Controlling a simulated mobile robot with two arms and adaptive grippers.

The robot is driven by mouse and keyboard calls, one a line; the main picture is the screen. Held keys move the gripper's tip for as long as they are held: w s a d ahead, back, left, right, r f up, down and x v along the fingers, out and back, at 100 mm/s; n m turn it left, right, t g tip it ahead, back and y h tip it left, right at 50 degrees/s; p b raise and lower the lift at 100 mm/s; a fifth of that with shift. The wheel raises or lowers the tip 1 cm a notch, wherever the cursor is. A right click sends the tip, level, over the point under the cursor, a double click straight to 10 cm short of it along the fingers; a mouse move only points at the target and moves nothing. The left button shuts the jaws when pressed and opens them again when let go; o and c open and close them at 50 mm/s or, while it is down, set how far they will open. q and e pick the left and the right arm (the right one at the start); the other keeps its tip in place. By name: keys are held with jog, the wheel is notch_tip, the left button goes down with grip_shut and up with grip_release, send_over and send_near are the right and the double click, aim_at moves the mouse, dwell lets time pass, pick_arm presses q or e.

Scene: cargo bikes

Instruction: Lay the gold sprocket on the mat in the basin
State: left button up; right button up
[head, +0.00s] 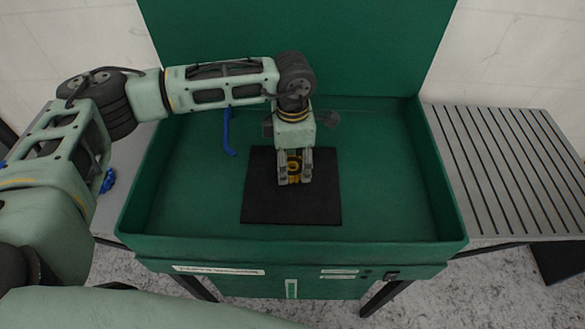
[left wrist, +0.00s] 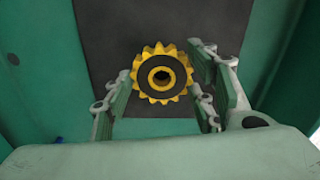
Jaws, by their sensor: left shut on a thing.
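The gold sprocket (left wrist: 161,77), a toothed ring with a dark face and a central hole, is between the fingers of my left gripper (left wrist: 165,100) in the left wrist view. The gripper is shut on it. In the head view my left gripper (head: 294,170) points down over the black mat (head: 290,208), with the sprocket (head: 293,164) partly hidden between its fingers. The mat lies flat on the floor of the green basin (head: 200,185). I cannot tell whether the sprocket touches the mat. My right gripper is not in view.
A blue hose (head: 228,132) hangs at the back left inside the basin. The basin's raised walls surround the mat, with a tall green panel (head: 300,45) behind. A grey slatted surface (head: 510,170) extends to the right. Bare basin floor lies on both sides of the mat.

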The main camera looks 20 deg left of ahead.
aim_at(293, 165)
pick_arm(q)
notch_tip(293, 165, down, 4)
jog(key=shift+r+p, duration=0.15)
jog(key=shift+p, duration=0.45)
jog(key=shift+f, duration=0.25)
jog(key=o, duration=1.5)
jog(key=shift+o, duration=0.2)
jog(key=shift+r, duration=0.6)
notch_tip(293, 165, up, 10)
jog(key=b, duration=0.2)
jog(key=shift+r+b, duration=0.25)
jog(key=shift+b, duration=0.15)
jog(key=shift+r, duration=0.3)
